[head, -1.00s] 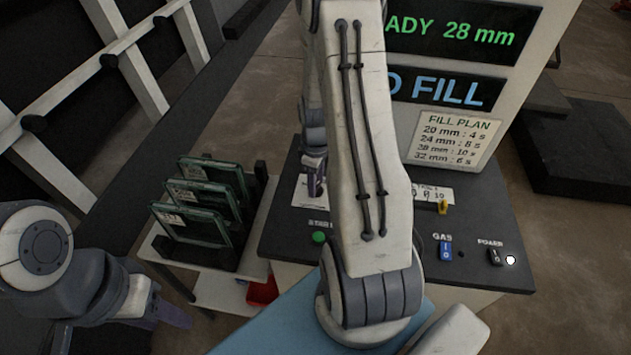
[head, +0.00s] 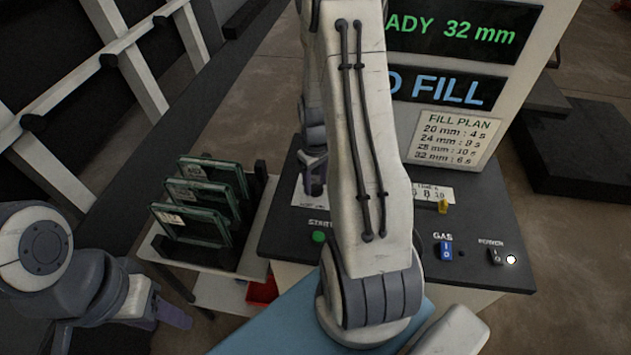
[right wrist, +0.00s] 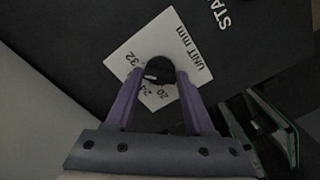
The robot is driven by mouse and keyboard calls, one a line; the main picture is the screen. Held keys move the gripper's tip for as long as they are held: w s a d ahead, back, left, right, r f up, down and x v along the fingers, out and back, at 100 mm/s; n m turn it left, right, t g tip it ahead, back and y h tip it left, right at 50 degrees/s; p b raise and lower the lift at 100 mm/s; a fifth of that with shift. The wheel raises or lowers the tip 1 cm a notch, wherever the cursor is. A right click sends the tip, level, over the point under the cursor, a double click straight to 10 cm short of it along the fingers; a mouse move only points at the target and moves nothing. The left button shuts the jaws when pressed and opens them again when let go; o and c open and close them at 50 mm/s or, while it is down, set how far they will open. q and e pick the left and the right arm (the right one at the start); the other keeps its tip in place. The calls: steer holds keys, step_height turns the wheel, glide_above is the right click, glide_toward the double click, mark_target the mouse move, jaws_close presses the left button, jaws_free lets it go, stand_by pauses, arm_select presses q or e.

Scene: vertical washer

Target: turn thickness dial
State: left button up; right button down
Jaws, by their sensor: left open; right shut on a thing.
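The thickness dial (right wrist: 158,68) is a small black knob on a white plate marked "UNIT mm" (right wrist: 190,52) with 20, 24 and 32 legible in the right wrist view. My right gripper (right wrist: 160,78) is shut on the dial, one purple finger on each side. My left gripper (head: 172,312) is open and empty at the lower left.
A rack of dark green panes (head: 205,205) stands left of the black control panel (head: 470,215). A fill plan sheet (head: 455,138) hangs above.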

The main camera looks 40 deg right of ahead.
mark_target(316, 185)
steer(key=shift+m, duration=1.1)
steer(key=shift+c, duration=1.4)
jaws_free()
step_height(316, 185, up, 11)
steer(key=b, duration=0.1)
steer(key=shift+f+b, duration=0.2)
steer(key=shift+b, duration=0.15)
